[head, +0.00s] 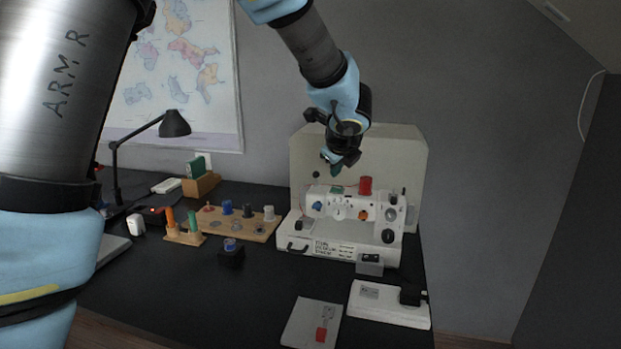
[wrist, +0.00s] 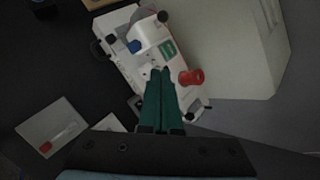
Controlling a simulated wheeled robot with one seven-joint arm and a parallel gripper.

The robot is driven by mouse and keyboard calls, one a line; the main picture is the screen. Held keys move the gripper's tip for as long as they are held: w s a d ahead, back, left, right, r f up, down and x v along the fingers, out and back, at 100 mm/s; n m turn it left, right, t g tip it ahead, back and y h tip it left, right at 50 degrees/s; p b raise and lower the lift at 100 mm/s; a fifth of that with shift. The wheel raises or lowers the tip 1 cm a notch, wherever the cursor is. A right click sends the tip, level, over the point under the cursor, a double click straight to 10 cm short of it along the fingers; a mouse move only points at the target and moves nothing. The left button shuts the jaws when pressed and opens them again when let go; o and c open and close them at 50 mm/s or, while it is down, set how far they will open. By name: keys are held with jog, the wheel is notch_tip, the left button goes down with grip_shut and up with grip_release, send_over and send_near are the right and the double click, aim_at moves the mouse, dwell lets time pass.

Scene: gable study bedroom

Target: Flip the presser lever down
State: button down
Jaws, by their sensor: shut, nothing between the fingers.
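A white sewing machine (head: 345,213) stands on the black desk, with a red spool (head: 365,186) on top and a blue knob at its left end. I cannot make out the presser lever for certain in either view. My gripper (head: 334,166) is above the machine's left part, pointing down. In the wrist view the green fingers of my gripper (wrist: 161,72) are together and empty. Their tips overlap the sewing machine (wrist: 150,60) in the picture, left of the red spool (wrist: 191,77); I cannot tell whether they touch it.
A pale panel (head: 400,150) stands behind the machine. A wooden spool rack (head: 238,224) and a desk lamp (head: 174,124) are to the left. A white power strip (head: 385,309) and a grey booklet (head: 312,325) lie in front. The desk's front middle is clear.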

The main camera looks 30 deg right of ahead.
jog(key=shift+w, duration=0.1)
jog(key=p, duration=0.3)
send_near(316, 178)
jog(key=shift+w+d+f, duration=0.55)
jog(key=shift+d+f, duration=0.05)
jog(key=shift+f, duration=0.3)
jog(key=shift+w+d+f, duration=0.5)
jog(key=shift+d+f, duration=0.1)
jog(key=shift+f, duration=0.3)
jog(key=shift+w+d+f, duration=0.55)
jog(key=shift+f, duration=0.35)
